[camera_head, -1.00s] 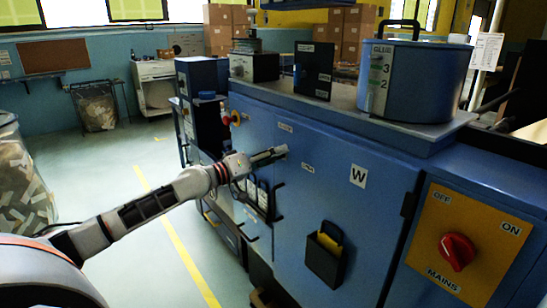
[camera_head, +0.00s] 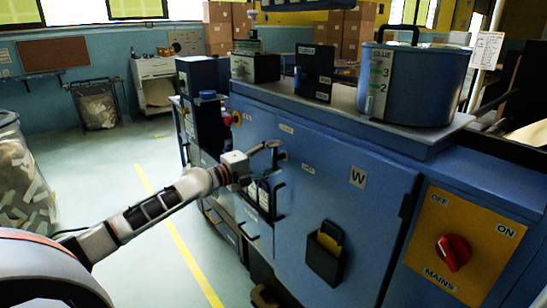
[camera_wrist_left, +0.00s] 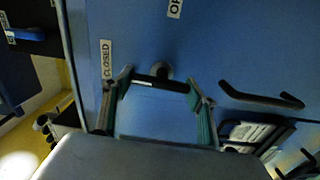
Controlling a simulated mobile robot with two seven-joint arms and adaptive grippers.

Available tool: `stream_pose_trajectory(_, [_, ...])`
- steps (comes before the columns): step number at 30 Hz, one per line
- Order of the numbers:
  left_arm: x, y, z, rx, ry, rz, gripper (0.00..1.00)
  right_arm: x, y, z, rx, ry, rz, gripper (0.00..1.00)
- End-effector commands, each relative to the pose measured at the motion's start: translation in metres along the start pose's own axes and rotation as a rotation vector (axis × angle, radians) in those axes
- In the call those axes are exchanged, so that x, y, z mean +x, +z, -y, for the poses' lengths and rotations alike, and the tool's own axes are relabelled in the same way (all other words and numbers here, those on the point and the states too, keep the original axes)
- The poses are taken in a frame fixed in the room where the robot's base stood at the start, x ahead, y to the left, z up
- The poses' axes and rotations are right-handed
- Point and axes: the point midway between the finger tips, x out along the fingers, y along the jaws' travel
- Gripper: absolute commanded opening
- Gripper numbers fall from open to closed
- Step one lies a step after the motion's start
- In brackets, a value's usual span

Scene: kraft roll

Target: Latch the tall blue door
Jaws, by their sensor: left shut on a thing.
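The tall blue door (camera_head: 345,215), marked W, looks flush with the cabinet front in the head view. My left gripper (camera_head: 266,160) is at its upper left edge. In the wrist view my left gripper (camera_wrist_left: 160,98) is shut on a dark latch handle (camera_wrist_left: 155,81), which lies between its fingertips beside a round pivot (camera_wrist_left: 161,69). A CLOSED label (camera_wrist_left: 107,58) is next to the left fingertip, and a partly cut-off label starting with OP (camera_wrist_left: 174,8) is at the top. The gripper hides part of the latch in the head view. My right gripper is out of view.
A black pull handle (camera_wrist_left: 262,97) sticks out near the latch. A black pocket (camera_head: 325,252) hangs low on the door. A mains panel (camera_head: 465,242) with a red switch is to the right. A glue pot (camera_head: 418,85) stands on top.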

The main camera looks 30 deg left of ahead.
Motion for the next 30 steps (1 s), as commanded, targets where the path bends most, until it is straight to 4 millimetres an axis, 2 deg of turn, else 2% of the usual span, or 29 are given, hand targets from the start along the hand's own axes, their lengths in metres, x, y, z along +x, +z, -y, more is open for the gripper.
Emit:
stream_pose_trajectory(19, [-0.0001, -0.0009, -0.0003, -0.052, 0.002, -0.002, 0.36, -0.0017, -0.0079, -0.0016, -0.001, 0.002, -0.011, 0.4])
stream_pose_trajectory(20, [-0.0001, -0.0009, -0.0003, -0.052, 0.002, -0.002, 0.62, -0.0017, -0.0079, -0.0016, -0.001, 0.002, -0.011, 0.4])
stream_pose_trajectory(21, [-0.0001, -0.0008, -0.0003, -0.052, 0.001, -0.002, 0.73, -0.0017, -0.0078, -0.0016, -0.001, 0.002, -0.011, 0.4])
stream_pose_trajectory(30, [-0.0001, -0.0004, 0.0001, -0.049, 0.001, -0.001, 0.75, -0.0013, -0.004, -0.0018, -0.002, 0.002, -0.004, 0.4])
